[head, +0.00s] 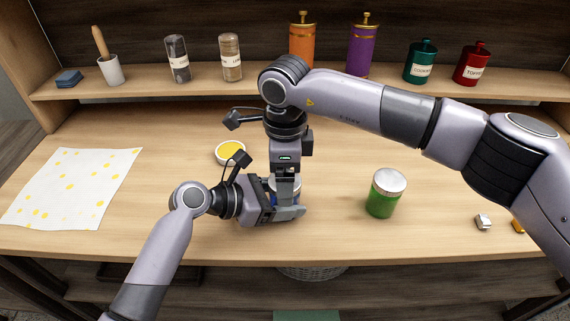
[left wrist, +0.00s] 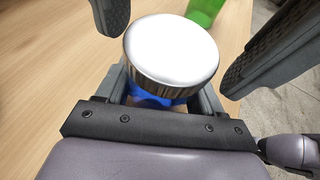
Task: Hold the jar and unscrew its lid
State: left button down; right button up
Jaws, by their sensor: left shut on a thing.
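A blue jar (left wrist: 150,101) with a round silver-white lid (left wrist: 172,48) stands between the fingers of my left gripper (head: 287,208), which is shut on it. The lid is on the jar in the left wrist view. In the head view the jar is mostly hidden by my grippers. My right gripper (head: 285,186) points down from above over the jar. Its two dark fingers show in the left wrist view, wide apart on either side of the lid. They appear not to touch it.
A green jar (head: 384,195) with a silver lid stands to the right. A small yellow-filled bowl (head: 229,152) is behind my left gripper. A spotted cloth (head: 72,187) lies at the left. Small items (head: 483,222) lie at the right. A back shelf (head: 200,87) holds jars and canisters.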

jog(key=c, duration=1.1)
jog(key=n, duration=0.6)
jog(key=shift+r, duration=0.2)
jog(key=shift+r, duration=0.95)
jog(key=shift+r, duration=2)
pick_arm(q)
jog(key=shift+c, duration=0.3)
grip_release()
